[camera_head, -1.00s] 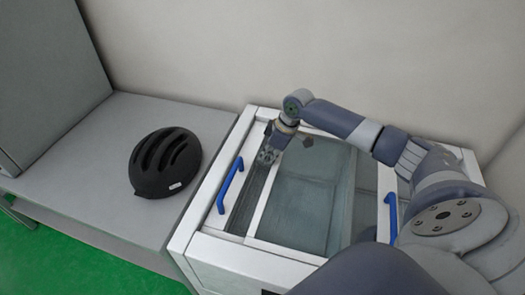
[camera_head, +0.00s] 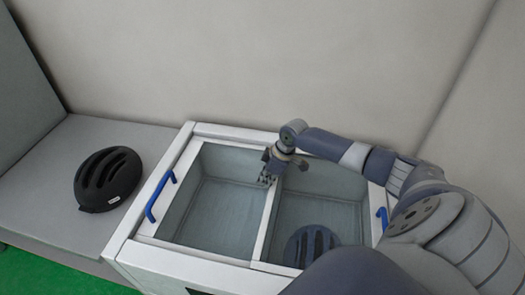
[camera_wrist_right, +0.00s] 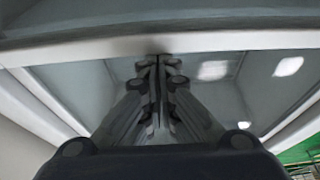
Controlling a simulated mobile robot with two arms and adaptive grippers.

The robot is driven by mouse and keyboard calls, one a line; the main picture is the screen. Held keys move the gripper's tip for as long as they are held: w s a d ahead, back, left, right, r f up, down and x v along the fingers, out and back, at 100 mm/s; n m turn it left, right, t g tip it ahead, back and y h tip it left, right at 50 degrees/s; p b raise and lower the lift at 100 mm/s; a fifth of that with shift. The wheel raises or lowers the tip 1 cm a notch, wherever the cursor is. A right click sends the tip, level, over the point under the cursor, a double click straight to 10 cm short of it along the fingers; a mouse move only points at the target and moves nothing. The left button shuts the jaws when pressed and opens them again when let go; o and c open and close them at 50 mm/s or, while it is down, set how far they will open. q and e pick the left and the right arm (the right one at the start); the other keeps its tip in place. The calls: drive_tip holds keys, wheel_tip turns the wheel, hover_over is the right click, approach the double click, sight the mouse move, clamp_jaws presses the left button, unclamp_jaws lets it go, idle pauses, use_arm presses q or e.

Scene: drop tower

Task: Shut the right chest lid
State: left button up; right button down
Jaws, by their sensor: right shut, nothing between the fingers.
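The white chest (camera_head: 185,262) stands in front of me, with blue handles at its left (camera_head: 160,196) and right (camera_head: 382,218) sides. A white bar (camera_head: 262,235) crosses its middle from back to front. The grey inside shows on both sides of it; I cannot tell how far clear lid glass covers either half. My right gripper (camera_head: 267,180) is shut and empty, at the back part of this bar. In the right wrist view its closed fingertips (camera_wrist_right: 158,60) are close against a white bar (camera_wrist_right: 225,42); contact is unclear. My right arm hides the chest's front right.
A dark helmet (camera_head: 312,245) shows inside the right half of the chest, partly behind my arm. A black helmet (camera_head: 108,180) lies on the grey bench (camera_head: 45,215) at left. A wall (camera_head: 270,60) stands close behind the chest.

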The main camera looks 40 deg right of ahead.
drive_tip(key=shift+s+d+f, duration=0.15)
drive_tip(key=shift+s+f, duration=0.05)
drive_tip(key=shift+d+r, duration=0.1)
drive_tip(key=shift+s+d+r, duration=0.1)
drive_tip(key=shift+r, duration=0.2)
use_arm(q)
drive_tip(key=shift+s+d, duration=0.25)
drive_tip(key=shift+s, duration=0.4)
use_arm(e)
drive_tip(key=v, duration=1.1)
drive_tip(key=shift+w+a+r, duration=0.2)
drive_tip(key=shift+a+r, duration=0.1)
